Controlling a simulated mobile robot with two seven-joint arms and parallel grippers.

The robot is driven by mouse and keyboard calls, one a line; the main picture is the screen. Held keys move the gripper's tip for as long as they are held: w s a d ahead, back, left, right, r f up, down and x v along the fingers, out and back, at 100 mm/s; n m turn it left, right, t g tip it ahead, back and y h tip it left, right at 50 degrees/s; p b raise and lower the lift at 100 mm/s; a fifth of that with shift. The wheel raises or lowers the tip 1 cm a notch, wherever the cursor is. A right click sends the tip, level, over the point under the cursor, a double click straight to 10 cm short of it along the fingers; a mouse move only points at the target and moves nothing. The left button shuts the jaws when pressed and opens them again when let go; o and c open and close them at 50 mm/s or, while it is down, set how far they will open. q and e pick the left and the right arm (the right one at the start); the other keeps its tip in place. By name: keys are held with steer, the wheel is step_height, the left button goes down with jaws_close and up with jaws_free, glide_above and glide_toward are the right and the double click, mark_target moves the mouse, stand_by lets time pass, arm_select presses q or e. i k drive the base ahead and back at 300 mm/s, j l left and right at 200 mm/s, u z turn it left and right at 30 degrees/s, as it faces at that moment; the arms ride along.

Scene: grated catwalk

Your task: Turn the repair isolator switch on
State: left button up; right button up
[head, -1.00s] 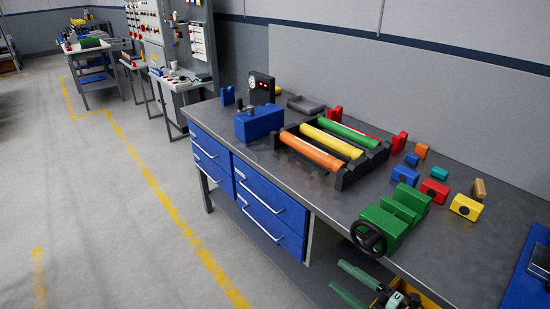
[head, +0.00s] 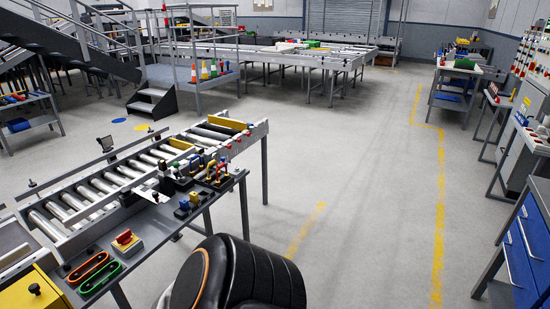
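A red rotary knob on a yellow base (head: 126,241), which looks like an isolator switch, sits on the grey side shelf of the roller conveyor (head: 130,175) at the lower left of the head view. It is small, and I cannot read any label on it or tell its on or off position. I cannot confirm from this view that it is the repair isolator. Neither of my grippers shows. A black rounded part at the bottom middle looks like part of my own arm.
Small coloured fittings (head: 205,175) stand farther along the shelf. A blue-drawer bench (head: 525,245) stands at right. The floor between (head: 350,200) is clear.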

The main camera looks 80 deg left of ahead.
mark_target(125, 238)
steer(key=i+u, duration=0.7)
steer(key=u, duration=3.45)
steer(key=i+l+u, duration=0.35)
steer(key=i, duration=0.2)
steer(key=i+l+u, duration=0.35)
steer(key=i+l, duration=0.1)
steer(key=i, duration=0.1)
